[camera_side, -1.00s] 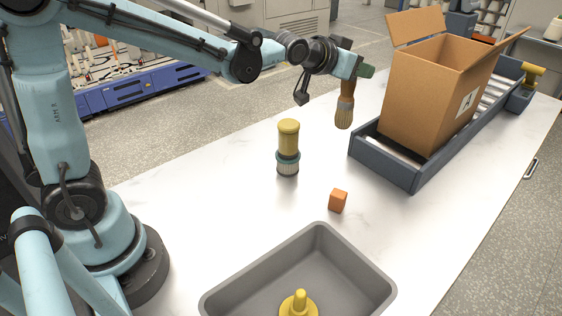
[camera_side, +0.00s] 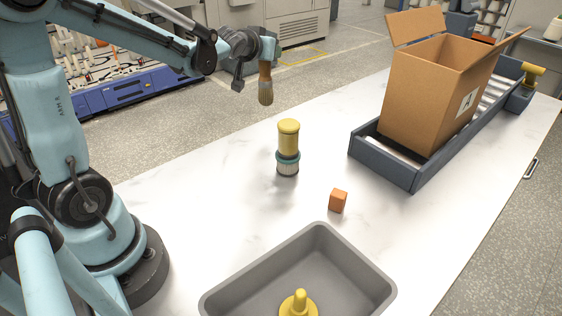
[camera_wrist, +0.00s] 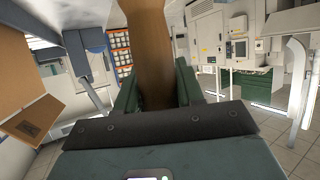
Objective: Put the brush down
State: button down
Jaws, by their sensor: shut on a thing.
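The brush (camera_side: 265,85) hangs bristles down from my gripper (camera_side: 268,57) in the side view. It is in the air near the far left edge of the white table. In the wrist view, its brown wooden handle (camera_wrist: 152,55) stands between the green fingers of my gripper (camera_wrist: 157,85), which are shut on it. The bristles are hidden in the wrist view.
A yellow-topped bobbin (camera_side: 288,148) stands on the table (camera_side: 210,190). An orange block (camera_side: 338,201) and a grey tray (camera_side: 228,297) holding a yellow part (camera_side: 298,303) are nearer. An open cardboard box (camera_side: 430,95) sits on a roller conveyor (camera_side: 385,165) at right.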

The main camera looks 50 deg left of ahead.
aim_at(268, 83)
jog(key=shift+f, duration=4.4)
jog(key=shift+f, duration=0.15)
jog(key=c, duration=0.7)
grip_release()
jog(key=shift+d+r, duration=0.1)
jog(key=shift+r, duration=0.1)
jog(key=v, duration=1.2)
jog(key=s+d+f+m+g+h, duration=0.2)
jog(key=s+d+m+g+h, duration=0.2)
jog(key=s+d, duration=0.6)
jog(key=d+m+h, duration=0.2)
jog(key=d, duration=0.1)
jog(key=shift+d+f+g+h, duration=0.2)
jog(key=shift+d+g+h, duration=0.2)
